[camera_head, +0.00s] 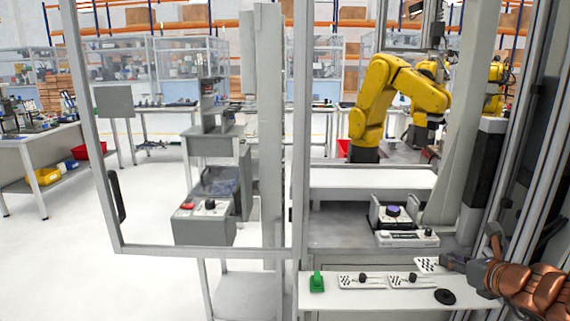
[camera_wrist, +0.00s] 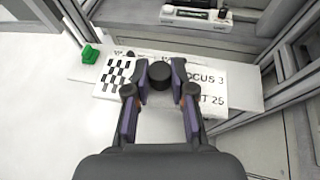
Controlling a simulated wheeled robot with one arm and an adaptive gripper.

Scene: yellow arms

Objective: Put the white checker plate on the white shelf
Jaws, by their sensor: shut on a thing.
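A white checker plate (camera_wrist: 117,72) with black squares and printed text lies between and beyond my gripper's fingers in the wrist view. My gripper (camera_wrist: 160,78) is shut on its round black knob (camera_wrist: 160,70). In the head view my gripper (camera_head: 452,262) comes in from the right, and the plate (camera_head: 428,264) shows at its tip, partly hidden. The white shelf (camera_head: 330,302) lies below in the head view, and its pale surface shows in the wrist view (camera_wrist: 248,92). The plate is over or beside the shelf's back edge; I cannot tell whether it touches.
Two similar white plates with black knobs (camera_head: 362,281) (camera_head: 408,281) lie on the shelf. A green block (camera_head: 317,282) stands at its left end and a black disc (camera_head: 445,297) lies at the right. A metal frame post (camera_head: 299,150) rises behind. A yellow robot arm (camera_head: 385,95) stands farther back.

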